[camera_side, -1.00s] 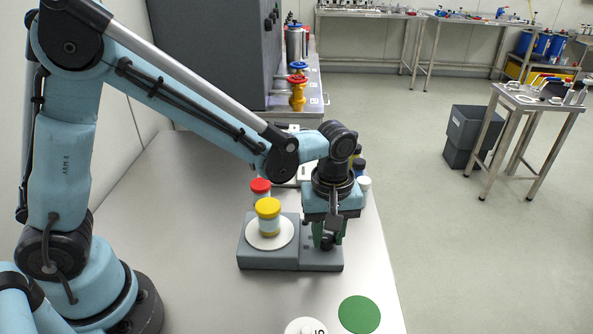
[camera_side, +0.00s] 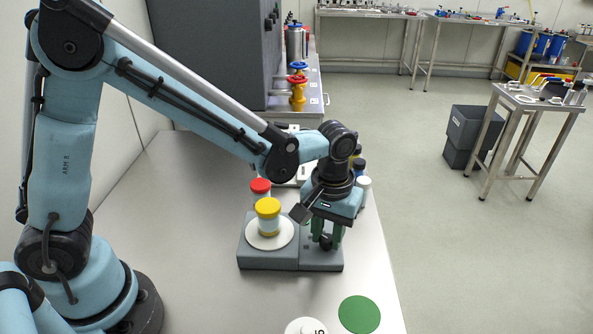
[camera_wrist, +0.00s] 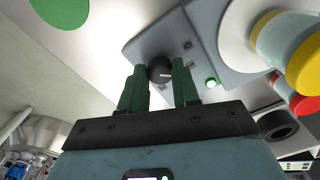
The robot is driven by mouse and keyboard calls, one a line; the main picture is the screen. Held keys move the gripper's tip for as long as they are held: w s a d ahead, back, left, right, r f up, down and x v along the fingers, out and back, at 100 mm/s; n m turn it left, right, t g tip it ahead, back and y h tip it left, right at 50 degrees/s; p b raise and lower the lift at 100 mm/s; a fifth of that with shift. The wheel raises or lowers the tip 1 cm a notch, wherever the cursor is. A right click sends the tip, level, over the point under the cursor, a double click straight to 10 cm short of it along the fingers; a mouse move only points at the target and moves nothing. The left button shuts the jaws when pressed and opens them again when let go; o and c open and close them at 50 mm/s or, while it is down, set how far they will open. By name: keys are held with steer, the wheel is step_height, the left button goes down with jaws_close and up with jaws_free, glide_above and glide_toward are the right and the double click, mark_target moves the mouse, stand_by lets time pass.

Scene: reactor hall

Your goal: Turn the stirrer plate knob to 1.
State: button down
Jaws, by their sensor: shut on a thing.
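The stirrer plate (camera_side: 285,262) is a grey box on the bench, with a round white top plate (camera_side: 287,240) at its left. A yellow-lidded jar (camera_side: 268,216) stands on that plate. The black knob (camera_wrist: 159,70) is on the right part of the stirrer plate, with a light pointer mark on it. My gripper (camera_wrist: 160,76) points down at the knob, and its green fingers are shut on the knob from both sides. In the side view my gripper (camera_side: 327,238) hides much of the knob. I cannot read the scale marks around it.
A red-lidded jar (camera_side: 260,187) stands behind the stirrer plate. A green disc (camera_side: 359,314) and a white round thing (camera_side: 305,327) lie in front. The bench's left side is clear.

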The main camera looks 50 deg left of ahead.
mark_target(327, 238)
stand_by(0.4)
steer(key=c, duration=0.8)
jaws_free()
steer(key=shift+r, duration=0.1)
step_height(327, 238, up, 12)
steer(key=shift+f, duration=0.1)
steer(key=s+a+m+t, duration=0.1)
steer(key=s+a+t, duration=0.1)
steer(key=a, duration=0.2)
steer(key=s+a+f+m+t, duration=0.1)
steer(key=s+a+t, duration=0.1)
steer(key=a, duration=0.3)
steer(key=s+a+m+t, duration=0.2)
steer(key=s+a+t, duration=0.1)
steer(key=a, duration=0.1)
steer(key=shift+s+a+f, duration=0.15)
steer(key=shift+s+f, duration=0.1)
steer(key=shift+s, duration=0.1)
